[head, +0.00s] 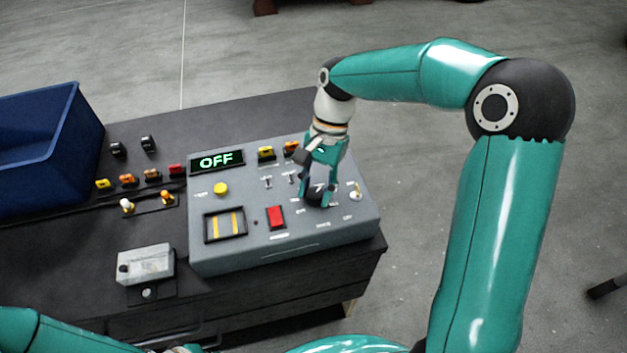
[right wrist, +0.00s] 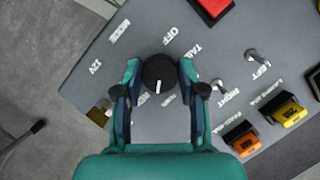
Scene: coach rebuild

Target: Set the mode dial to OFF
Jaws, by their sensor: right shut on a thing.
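The mode dial (right wrist: 160,73) is a round black knob on the grey sloped control panel (head: 245,255). In the right wrist view it sits between the fingertips of my right gripper (right wrist: 158,76), one finger on each side. A short white mark shows on the lower half of the knob in that view. An OFF label (right wrist: 170,32) is printed on the panel near it. In the head view my right gripper (head: 318,197) reaches down onto the panel and partly hides the dial. The green display (head: 216,160) reads OFF. My left gripper is out of view.
Near the dial are a red rocker (head: 276,217), a yellow button (head: 221,188), small toggle levers (right wrist: 252,55), and yellow (right wrist: 288,113) and orange (right wrist: 243,140) switches. A blue bin (head: 85,150) stands at left.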

